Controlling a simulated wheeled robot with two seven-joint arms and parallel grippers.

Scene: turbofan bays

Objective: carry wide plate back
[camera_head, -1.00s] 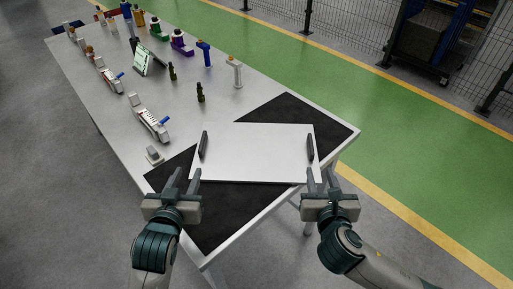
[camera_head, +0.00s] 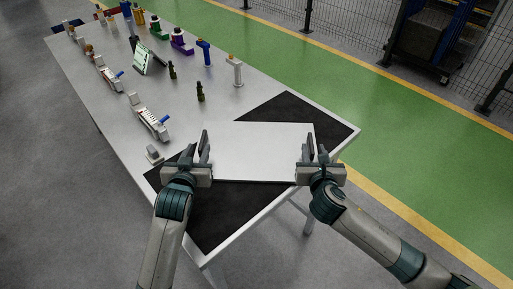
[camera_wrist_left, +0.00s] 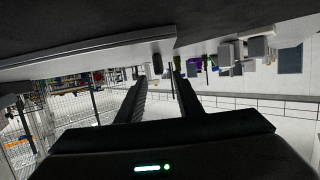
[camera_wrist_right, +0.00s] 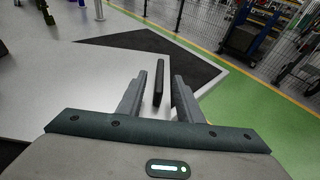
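The wide plate (camera_head: 258,150) is a flat pale panel with a dark upright handle near each side. It lies on a black mat (camera_head: 232,205) at the table's near end. My left gripper (camera_head: 197,156) is at the plate's left handle, fingers apart. In the left wrist view the fingers (camera_wrist_left: 158,82) are open, with the dark handle (camera_wrist_left: 157,63) just beyond their tips. My right gripper (camera_head: 317,158) is at the right handle. In the right wrist view its open fingers (camera_wrist_right: 158,92) stand on either side of the handle (camera_wrist_right: 159,82), with gaps showing.
The table (camera_head: 228,103) carries several tools and bottles toward its far end. A small grey block (camera_head: 154,154) stands left of the plate. Green floor (camera_head: 385,125) lies to the right.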

